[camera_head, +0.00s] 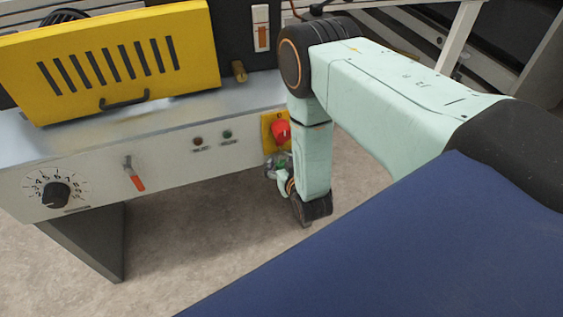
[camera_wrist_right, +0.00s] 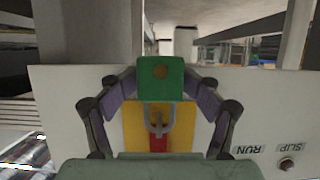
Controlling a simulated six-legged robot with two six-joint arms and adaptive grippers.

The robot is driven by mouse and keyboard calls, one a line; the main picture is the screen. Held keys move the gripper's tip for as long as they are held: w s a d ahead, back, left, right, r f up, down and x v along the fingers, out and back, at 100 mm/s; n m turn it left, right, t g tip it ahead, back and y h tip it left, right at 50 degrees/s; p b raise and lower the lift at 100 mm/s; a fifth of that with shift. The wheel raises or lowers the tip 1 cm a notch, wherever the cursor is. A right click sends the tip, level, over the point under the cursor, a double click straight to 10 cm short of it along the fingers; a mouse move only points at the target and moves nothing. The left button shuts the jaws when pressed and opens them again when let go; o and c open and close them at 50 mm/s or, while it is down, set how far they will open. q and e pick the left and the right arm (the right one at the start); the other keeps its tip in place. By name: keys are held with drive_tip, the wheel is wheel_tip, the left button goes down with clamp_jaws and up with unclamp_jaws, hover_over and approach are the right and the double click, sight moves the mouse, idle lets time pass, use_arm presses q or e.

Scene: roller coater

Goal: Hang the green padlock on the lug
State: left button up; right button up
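The green padlock (camera_wrist_right: 161,76) sits between the fingertips of my right gripper (camera_wrist_right: 162,82) in the right wrist view, and the fingers are closed on its sides. Its grey shackle (camera_wrist_right: 148,124) points down in that picture, in front of a yellow plate (camera_wrist_right: 133,118) with a red part. In the head view my right gripper (camera_head: 279,170) is just below the red knob (camera_head: 281,131) on the yellow plate (camera_head: 267,132), at the right end of the machine's front. Only a speck of green shows there. I cannot make out the lug separately, nor whether the shackle touches it. My left gripper is out of view.
The machine's pale front panel (camera_head: 170,150) carries a black dial (camera_head: 56,195), an orange-tipped lever (camera_head: 135,177) and small buttons. A yellow slotted guard (camera_head: 115,60) stands on top. A dark leg (camera_head: 95,240) stands below. The floor (camera_head: 190,235) under the panel is clear.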

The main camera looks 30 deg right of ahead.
drive_tip(key=shift+s, duration=0.15)
drive_tip(key=shift+s+a, duration=0.15)
drive_tip(key=shift+s, duration=0.15)
drive_tip(key=v, duration=1.1)
drive_tip(key=shift+r, duration=0.2)
drive_tip(key=shift+s, duration=0.1)
drive_tip(key=s+a+f+n+g+y+p, duration=0.1)
drive_tip(key=s+a+f+g, duration=0.2)
drive_tip(key=s, duration=0.4)
drive_tip(key=s+a+f+g+y+p, duration=0.1)
drive_tip(key=s+f+g, duration=0.3)
drive_tip(key=s+g, duration=0.25)
drive_tip(key=s+a+r+n+g+y+p, duration=0.1)
drive_tip(key=s+a+r+g+p, duration=0.1)
drive_tip(key=s+r+p, duration=0.3)
drive_tip(key=shift+s+r+g+p, duration=0.3)
drive_tip(key=shift+s+r+g, duration=0.55)
drive_tip(key=shift+s+r, duration=1.05)
